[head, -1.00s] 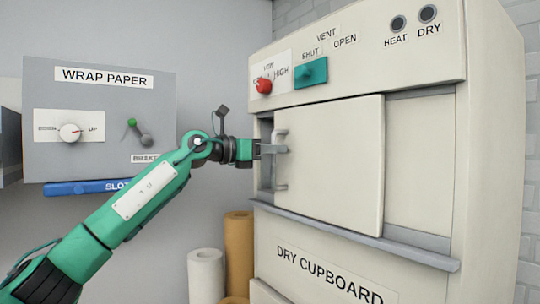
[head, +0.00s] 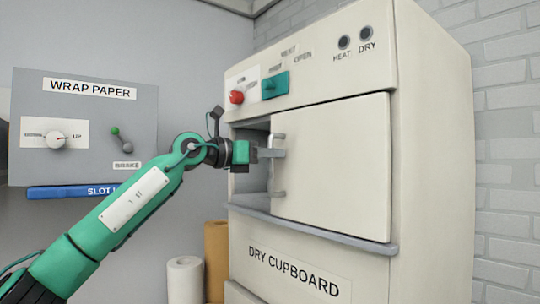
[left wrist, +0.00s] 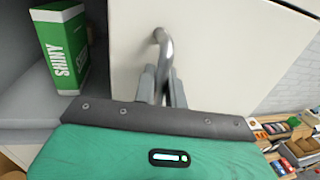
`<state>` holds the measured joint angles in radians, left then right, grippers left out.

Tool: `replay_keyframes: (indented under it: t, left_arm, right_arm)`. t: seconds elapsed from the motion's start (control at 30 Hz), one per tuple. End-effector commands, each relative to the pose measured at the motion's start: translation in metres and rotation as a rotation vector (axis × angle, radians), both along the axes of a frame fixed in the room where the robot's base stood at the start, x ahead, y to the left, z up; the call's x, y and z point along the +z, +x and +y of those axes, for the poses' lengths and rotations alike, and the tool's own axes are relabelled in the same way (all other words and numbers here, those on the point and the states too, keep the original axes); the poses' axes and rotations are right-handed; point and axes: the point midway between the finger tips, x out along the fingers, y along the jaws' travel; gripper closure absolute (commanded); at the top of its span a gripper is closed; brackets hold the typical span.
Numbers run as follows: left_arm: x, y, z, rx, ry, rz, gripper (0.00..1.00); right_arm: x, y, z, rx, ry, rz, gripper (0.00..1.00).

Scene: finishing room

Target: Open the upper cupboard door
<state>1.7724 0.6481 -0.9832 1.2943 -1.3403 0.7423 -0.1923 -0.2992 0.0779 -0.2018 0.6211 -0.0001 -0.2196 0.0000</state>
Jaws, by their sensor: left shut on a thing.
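The dry cupboard's upper door (head: 335,165) is a cream sliding panel with a grey vertical bar handle (head: 279,180) near its left edge. It stands toward the right of its opening, with a dark gap (head: 250,180) to its left. My left gripper (head: 272,153) is shut on the upper part of the handle. In the left wrist view its fingers (left wrist: 162,86) close around the metal handle (left wrist: 165,48) in front of the cream door (left wrist: 220,55). A green box marked SHINY (left wrist: 64,47) stands inside the gap. My right gripper is not in view.
A grey ledge (head: 310,229) runs below the door. A red knob (head: 236,97) and a teal slider (head: 275,86) sit above it. The wrap paper panel (head: 85,120) is on the left wall. Paper rolls (head: 185,280) stand beside the cupboard.

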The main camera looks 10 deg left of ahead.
Motion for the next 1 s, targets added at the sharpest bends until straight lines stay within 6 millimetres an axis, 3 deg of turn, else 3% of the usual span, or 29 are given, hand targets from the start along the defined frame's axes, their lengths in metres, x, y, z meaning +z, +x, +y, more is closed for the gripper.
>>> replay_keyframes:
  t: [0.03, 0.1, 0.13, 0.47, 0.63, 1.0]
  left_arm:
    - [0.001, 0.000, 0.000, 0.000, -0.001, -0.001, 0.86]
    - [0.001, 0.000, 0.000, 0.000, -0.001, -0.001, 0.72]
    - [0.001, 0.000, 0.000, 0.000, -0.001, -0.001, 0.71]
    - [-0.001, -0.002, 0.004, 0.001, -0.002, -0.001, 0.71]
    - [-0.004, -0.018, 0.023, 0.002, -0.002, -0.001, 0.71]
    - [-0.003, -0.072, 0.084, 0.002, -0.001, -0.002, 0.71]
  right_arm:
    - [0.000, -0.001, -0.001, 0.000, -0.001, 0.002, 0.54]
    - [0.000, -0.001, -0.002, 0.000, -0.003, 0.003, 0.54]
    - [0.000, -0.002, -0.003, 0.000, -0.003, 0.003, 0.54]
    - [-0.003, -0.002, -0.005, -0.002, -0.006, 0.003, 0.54]
    - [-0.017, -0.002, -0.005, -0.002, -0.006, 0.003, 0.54]
    - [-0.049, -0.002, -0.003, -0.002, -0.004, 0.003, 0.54]
